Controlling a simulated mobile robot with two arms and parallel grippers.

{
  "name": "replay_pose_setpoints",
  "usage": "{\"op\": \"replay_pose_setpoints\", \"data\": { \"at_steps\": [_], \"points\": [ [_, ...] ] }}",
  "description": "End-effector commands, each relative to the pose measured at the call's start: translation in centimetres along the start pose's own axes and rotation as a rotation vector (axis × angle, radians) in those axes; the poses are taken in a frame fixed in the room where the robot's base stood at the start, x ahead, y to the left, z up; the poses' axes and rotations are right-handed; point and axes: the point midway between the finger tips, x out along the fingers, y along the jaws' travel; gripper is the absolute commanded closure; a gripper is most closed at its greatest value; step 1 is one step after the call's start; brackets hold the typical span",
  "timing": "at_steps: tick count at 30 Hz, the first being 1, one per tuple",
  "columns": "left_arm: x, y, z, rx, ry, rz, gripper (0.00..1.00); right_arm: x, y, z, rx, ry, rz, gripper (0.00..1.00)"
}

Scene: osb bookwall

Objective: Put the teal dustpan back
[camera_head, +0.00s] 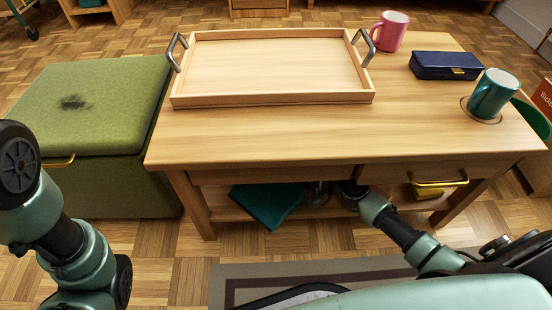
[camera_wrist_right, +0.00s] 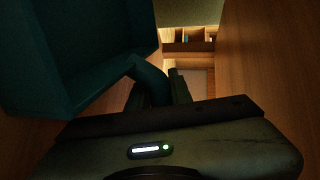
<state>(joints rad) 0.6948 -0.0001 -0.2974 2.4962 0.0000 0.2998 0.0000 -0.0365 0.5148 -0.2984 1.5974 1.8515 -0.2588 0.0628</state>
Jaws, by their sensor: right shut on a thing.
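The teal dustpan (camera_head: 268,205) is under the wooden table, at the level of its lower shelf, left of my right gripper (camera_head: 318,193). In the right wrist view the dustpan's pan (camera_wrist_right: 75,55) fills the upper left. Its curved handle runs down between the fingers of my right gripper (camera_wrist_right: 158,88), which is shut on it. The tabletop hides part of the gripper in the head view. I cannot tell whether the dustpan touches the shelf. My left arm shows at the left edge of the head view, but its gripper is out of view.
The table (camera_head: 430,130) carries a wooden tray (camera_head: 272,99), a pink mug (camera_head: 391,32), a navy case (camera_head: 440,66) and a teal mug (camera_head: 492,95). A green storage ottoman (camera_head: 110,105) stands at left. A drawer with a brass handle (camera_head: 438,184) is at the table's front right.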

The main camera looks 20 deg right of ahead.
Motion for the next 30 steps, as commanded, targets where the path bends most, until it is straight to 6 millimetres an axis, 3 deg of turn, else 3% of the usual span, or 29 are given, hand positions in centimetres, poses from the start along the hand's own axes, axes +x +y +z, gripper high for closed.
{"op": "replay_pose_setpoints", "data": {
  "at_steps": [5, 6, 8, 19, 30],
  "points": [
    [0.1, 0.1, 0.0, -0.002, 0.001, 0.002, 0.72, -0.1, 0.3, 0.1, -0.008, -0.003, 0.007, 1.00],
    [0.1, 0.1, 0.0, -0.003, 0.001, 0.002, 0.72, -0.1, 0.4, 0.1, -0.009, -0.003, 0.008, 0.69],
    [0.1, 0.1, -0.1, -0.003, 0.003, 0.003, 0.72, -0.1, 0.3, 0.1, -0.008, -0.003, 0.008, 0.57],
    [0.4, 0.1, -0.4, -0.002, 0.014, 0.005, 0.72, -0.5, 0.2, 0.1, -0.004, -0.001, 0.006, 0.57],
    [1.6, -0.1, 0.0, -0.002, 0.013, 0.004, 0.72, -6.2, 0.1, 0.1, -0.001, 0.000, 0.006, 0.57]
  ]
}}
